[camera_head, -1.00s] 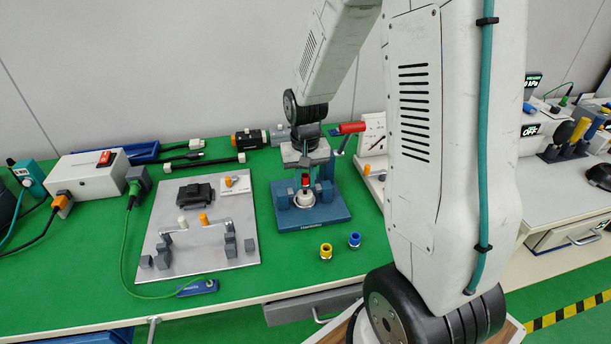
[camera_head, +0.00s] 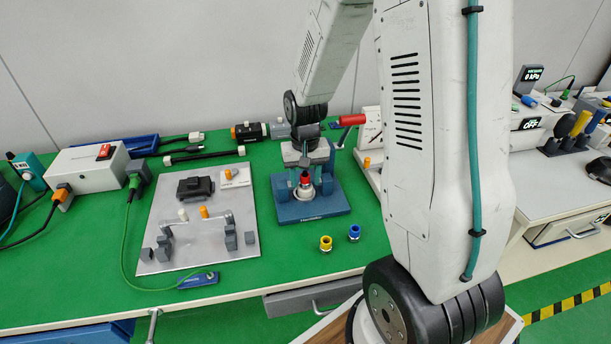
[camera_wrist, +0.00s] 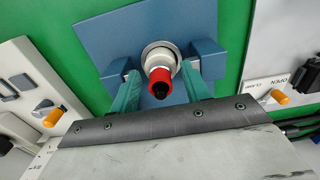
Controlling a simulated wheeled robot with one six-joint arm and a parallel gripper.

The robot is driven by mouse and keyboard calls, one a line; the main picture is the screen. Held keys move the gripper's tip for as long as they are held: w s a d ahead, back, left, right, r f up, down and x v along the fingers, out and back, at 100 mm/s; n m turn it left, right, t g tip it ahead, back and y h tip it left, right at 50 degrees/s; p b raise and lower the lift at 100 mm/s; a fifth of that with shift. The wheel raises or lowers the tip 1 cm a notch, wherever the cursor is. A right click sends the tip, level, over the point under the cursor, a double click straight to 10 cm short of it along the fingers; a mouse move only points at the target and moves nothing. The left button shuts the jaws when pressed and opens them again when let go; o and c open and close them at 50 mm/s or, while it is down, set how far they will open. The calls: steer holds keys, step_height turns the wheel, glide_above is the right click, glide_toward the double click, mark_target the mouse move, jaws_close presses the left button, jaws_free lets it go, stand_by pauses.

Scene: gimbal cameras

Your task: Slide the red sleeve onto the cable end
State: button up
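The red sleeve (camera_head: 305,178) stands upright on a white collar (camera_head: 306,193) in the blue fixture (camera_head: 318,210). In the wrist view the red sleeve (camera_wrist: 158,73) is a ring around a dark round core (camera_wrist: 159,90). I cannot tell whether this core is the cable end. My gripper (camera_wrist: 161,80) has a teal finger on each side of the sleeve, with gaps between, so it looks open and empty. In the head view my gripper (camera_head: 306,170) is right above the fixture and partly hides it.
A yellow sleeve (camera_head: 325,243) and a blue sleeve (camera_head: 354,232) stand in front of the fixture. A grey plate with blocks (camera_head: 165,235) lies left. A red-handled lever (camera_head: 351,120) is behind right. Green table is free around the loose sleeves.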

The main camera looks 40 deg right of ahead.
steer(key=shift+r, duration=3.9)
steer(key=shift+c, duration=0.4)
